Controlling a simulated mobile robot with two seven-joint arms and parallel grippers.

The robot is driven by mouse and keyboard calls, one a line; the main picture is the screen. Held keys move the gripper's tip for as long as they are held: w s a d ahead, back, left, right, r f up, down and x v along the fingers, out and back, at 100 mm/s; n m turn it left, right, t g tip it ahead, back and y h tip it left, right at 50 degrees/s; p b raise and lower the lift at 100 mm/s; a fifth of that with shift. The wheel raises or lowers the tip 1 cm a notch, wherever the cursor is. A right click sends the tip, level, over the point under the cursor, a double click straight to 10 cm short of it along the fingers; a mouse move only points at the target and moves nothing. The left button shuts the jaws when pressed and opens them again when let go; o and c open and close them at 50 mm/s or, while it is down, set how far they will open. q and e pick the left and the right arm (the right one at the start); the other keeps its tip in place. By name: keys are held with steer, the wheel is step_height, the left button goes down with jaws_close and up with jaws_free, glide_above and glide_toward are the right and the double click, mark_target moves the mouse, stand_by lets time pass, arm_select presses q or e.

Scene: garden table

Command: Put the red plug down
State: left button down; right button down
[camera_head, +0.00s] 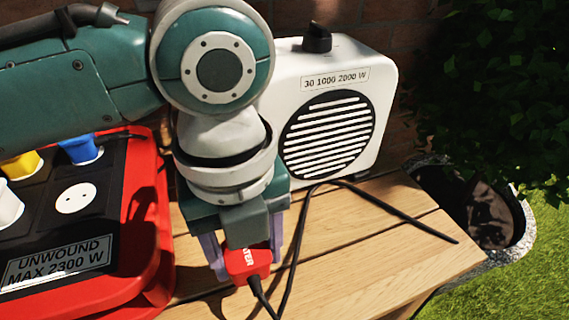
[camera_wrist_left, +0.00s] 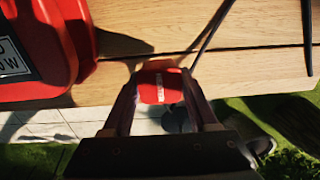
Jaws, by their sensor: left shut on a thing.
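The red plug (camera_head: 247,263) has white lettering, partly readable as "TER", and a black cable leaving its lower end. My left gripper (camera_head: 246,268) is shut on the red plug, with a finger on each side of it. In the left wrist view the red plug (camera_wrist_left: 160,86) sits between the fingertips of the left gripper (camera_wrist_left: 163,95). I cannot tell from these views whether the plug touches the wooden table (camera_head: 370,255). My right gripper is in neither view.
A red and black socket reel (camera_head: 155,230) with yellow, blue and white plugs stands at the left, labelled "UNWOUND MAX 2300 W". A white heater (camera_head: 380,105) stands behind my left gripper. Black cable (camera_head: 400,213) crosses the table. The tabletop at right is mostly clear. A stone-rimmed planter (camera_head: 523,225) stands beyond the table's right edge.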

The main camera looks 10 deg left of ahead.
mark_target(253, 286)
arm_select(q)
steer(key=shift+f+b, duration=0.4)
steer(key=shift+f, duration=1.25)
steer(key=shift+f, duration=0.1)
steer(key=shift+f, duration=0.5)
steer(key=shift+c, duration=0.9)
jaws_free()
step_height(253, 286, up, 13)
steer(key=p, duration=0.3)
steer(key=shift+r+p, duration=0.15)
steer(key=shift+p, duration=0.15)
